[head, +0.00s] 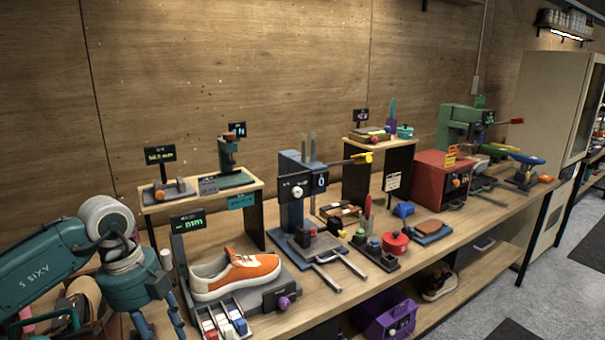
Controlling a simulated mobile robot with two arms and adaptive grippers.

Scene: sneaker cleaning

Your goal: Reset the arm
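My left arm comes in from the left edge, a teal arm with a pale round joint. Its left gripper (160,326) points down at the bottom left, with two blue fingers apart and nothing seen between them; the tips are close to the frame's lower edge. The gripper is to the left of an orange and white sneaker (236,275), which lies on a grey stand (262,297) with a small display. My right gripper is not in view.
The wooden workbench (385,275) runs to the right, crowded with a blue press (293,200), a red box (440,180), a red pot (396,242) and a green machine (460,125). A purple box (388,318) and a dark shoe (438,283) are on the lower shelf.

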